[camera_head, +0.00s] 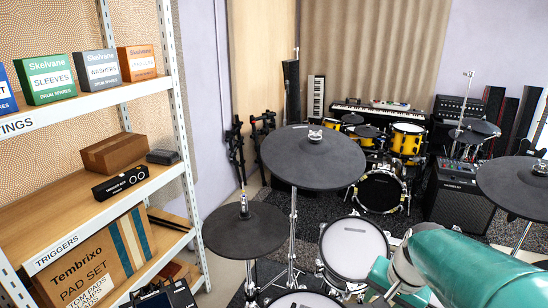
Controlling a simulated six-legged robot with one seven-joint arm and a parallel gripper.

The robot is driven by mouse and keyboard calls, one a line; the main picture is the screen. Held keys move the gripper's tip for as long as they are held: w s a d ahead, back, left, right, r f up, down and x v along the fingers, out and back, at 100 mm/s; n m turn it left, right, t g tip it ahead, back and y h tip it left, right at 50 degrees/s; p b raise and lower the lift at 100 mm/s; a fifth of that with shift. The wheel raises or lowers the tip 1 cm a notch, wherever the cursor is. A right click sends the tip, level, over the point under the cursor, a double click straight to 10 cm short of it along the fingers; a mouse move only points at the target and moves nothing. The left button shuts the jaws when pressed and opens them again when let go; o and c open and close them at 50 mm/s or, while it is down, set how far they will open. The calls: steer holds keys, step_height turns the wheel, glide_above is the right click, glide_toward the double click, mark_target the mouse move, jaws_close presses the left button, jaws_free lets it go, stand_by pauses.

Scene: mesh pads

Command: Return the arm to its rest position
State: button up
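My arm shows at the lower right, with teal and pale grey links reaching in from the right edge. It is over the near mesh drum pads, and one white mesh pad (353,243) shows just left of it. I cannot tell whether the arm touches the pads. My gripper's fingertips are not visible; the end of the arm runs toward the bottom edge of the frame.
A shelf rack (190,175) with boxes stands at the left. Black cymbal pads (313,157) on stands are close ahead, with another (245,232) lower left and one (520,188) at right. A yellow drum kit (405,139) and keyboard (371,111) are behind.

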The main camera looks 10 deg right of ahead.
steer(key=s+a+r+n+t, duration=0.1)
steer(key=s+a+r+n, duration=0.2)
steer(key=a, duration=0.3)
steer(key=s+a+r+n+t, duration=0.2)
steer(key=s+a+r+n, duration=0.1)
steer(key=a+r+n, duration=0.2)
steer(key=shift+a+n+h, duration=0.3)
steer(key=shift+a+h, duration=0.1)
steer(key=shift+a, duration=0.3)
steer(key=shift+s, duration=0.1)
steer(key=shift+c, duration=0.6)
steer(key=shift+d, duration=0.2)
